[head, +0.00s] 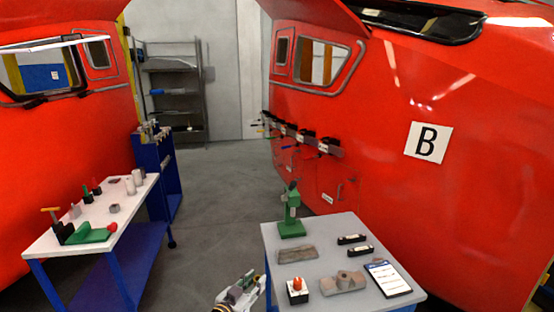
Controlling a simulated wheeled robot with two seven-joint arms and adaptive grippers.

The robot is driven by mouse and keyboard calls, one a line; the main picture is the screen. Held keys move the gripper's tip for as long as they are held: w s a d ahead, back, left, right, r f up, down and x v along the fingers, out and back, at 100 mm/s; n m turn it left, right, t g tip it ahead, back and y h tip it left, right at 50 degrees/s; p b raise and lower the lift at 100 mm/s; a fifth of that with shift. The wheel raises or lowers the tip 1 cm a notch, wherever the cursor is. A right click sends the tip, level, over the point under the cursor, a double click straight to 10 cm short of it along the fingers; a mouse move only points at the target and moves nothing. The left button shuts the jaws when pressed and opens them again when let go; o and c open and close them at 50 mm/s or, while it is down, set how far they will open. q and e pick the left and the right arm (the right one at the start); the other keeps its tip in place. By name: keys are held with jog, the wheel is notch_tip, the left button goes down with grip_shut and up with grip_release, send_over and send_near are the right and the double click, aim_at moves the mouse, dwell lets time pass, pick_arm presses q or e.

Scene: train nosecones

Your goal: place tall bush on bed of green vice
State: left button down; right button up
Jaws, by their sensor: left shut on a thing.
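My left gripper (246,284) is at the bottom edge, in front of the grey table's left side. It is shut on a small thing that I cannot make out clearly. A low green vice-like tool (90,233) with a red knob lies on the near end of the white bench at the left, apart from the gripper. Two pale upright cylinders, one nearer (130,186) and one farther (137,177), stand toward that bench's far end; I cannot tell whether either is the tall bush. My right gripper is out of view.
The grey table (320,228) carries a green press (291,217), metal blocks (344,282), a red-topped box (297,291) and a clipboard (387,279). The white bench (60,252) has a blue frame. Clear floor (205,215) lies between them. Red train noses (480,150) flank both sides.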

pick_arm(q)
jog(key=s+a+f+n+t+y, duration=0.1)
jog(key=s+a+n+y, duration=0.4)
jog(key=s+a, duration=0.6)
jog(key=a+f+y, duration=0.1)
jog(key=a+y, duration=0.1)
jog(key=a, duration=0.1)
jog(key=shift+s+a+f+n+t, duration=0.25)
jog(key=shift+s+f+n+t, duration=0.05)
jog(key=shift+f+t, duration=0.1)
jog(key=shift+d, duration=0.1)
